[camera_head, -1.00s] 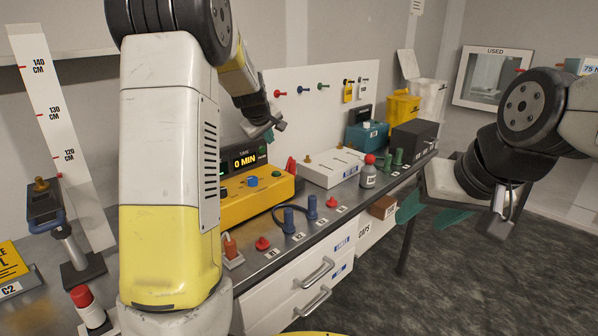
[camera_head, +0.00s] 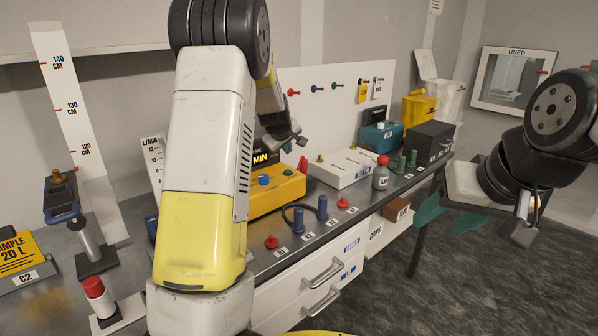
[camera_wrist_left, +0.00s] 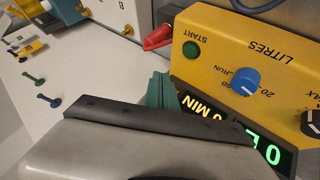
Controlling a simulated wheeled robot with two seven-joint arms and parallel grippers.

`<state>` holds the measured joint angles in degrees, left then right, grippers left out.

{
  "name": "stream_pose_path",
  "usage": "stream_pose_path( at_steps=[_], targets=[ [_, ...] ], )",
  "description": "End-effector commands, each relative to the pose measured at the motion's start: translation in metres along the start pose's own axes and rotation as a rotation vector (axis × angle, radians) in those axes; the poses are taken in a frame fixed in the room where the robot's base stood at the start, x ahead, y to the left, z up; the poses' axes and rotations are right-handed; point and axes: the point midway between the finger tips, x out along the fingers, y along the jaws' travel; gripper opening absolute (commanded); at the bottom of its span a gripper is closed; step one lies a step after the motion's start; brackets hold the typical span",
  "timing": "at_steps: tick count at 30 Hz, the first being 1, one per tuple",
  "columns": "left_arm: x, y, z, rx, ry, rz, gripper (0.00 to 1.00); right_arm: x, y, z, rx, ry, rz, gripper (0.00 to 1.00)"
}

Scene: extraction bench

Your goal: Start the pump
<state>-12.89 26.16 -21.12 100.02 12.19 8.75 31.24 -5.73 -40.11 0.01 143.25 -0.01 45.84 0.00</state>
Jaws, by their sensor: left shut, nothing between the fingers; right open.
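The yellow pump box (camera_head: 272,198) stands on the bench, partly hidden behind my left arm in the head view. In the left wrist view its yellow panel (camera_wrist_left: 279,48) shows a green button (camera_wrist_left: 191,50) labelled START, a blue knob (camera_wrist_left: 246,81) and the word LITRES. My right gripper (camera_head: 450,216) is open and empty, off the bench's right side.
Red (camera_head: 271,242) and blue connectors (camera_head: 322,208) and a hose stand along the bench front. A red-capped cylinder (camera_head: 97,296) is front left. Floor (camera_head: 440,285) is clear at right.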

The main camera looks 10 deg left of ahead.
Motion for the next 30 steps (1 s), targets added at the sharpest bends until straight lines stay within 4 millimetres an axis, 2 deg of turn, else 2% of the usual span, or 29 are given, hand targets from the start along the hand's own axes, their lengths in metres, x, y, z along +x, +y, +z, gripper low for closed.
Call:
stream_pose_path(
  at_steps=[6,12,30],
  targets=[
    [0.021,-0.016,0.015,0.000,-0.002,-0.002,0.00,0.000,0.000,0.000,0.000,0.000,0.000,0.54],
    [0.031,-0.023,0.023,0.000,-0.001,-0.002,0.00,0.000,0.000,0.000,0.000,0.000,0.000,0.54],
    [0.033,-0.024,0.024,0.001,0.000,0.000,0.00,0.000,0.000,0.000,0.000,0.000,0.000,0.54]
  ],
)
